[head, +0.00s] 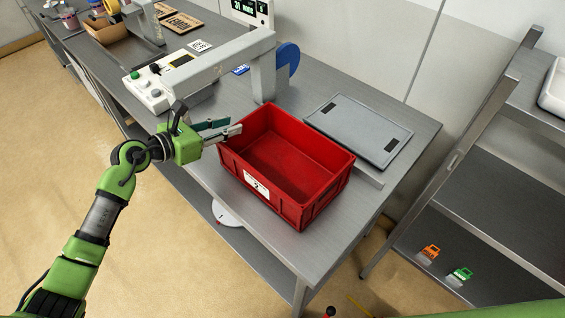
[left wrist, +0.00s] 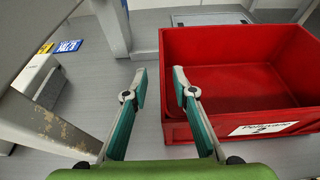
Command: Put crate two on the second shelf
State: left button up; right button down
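Crate two is an open, empty red crate (head: 290,165) with a white label marked 2, standing on the steel table. It also fills the right of the left wrist view (left wrist: 235,85). My left gripper (head: 234,127) is at the crate's left corner, near the rim. In the left wrist view its fingers (left wrist: 160,82) are apart, with the crate's left edge showing between them; I cannot tell whether they touch it. My right gripper is out of view.
A grey flat panel (head: 358,130) lies behind the crate. A grey machine frame (head: 262,75) and a white control box (head: 160,88) stand to the left. Orange (head: 429,253) and green (head: 460,275) tags are on the lower shelf. A white bin (head: 553,88) sits on the upper one.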

aim_at(242, 120)
pick_arm(q)
jog(key=shift+w+d+f, duration=0.15)
jog(key=shift+w+d, duration=0.15)
jog(key=shift+d, duration=0.1)
jog(key=shift+w+d+p, duration=0.25)
jog(key=shift+p, duration=0.2)
jog(key=p+x, duration=0.1)
jog(key=x, duration=0.2)
jog(key=shift+d+f, duration=0.15)
jog(key=shift+f, duration=0.05)
jog(key=shift+w+d+f, duration=0.25)
jog(key=shift+w, duration=0.05)
grip_shut()
jog(key=shift+r, duration=0.1)
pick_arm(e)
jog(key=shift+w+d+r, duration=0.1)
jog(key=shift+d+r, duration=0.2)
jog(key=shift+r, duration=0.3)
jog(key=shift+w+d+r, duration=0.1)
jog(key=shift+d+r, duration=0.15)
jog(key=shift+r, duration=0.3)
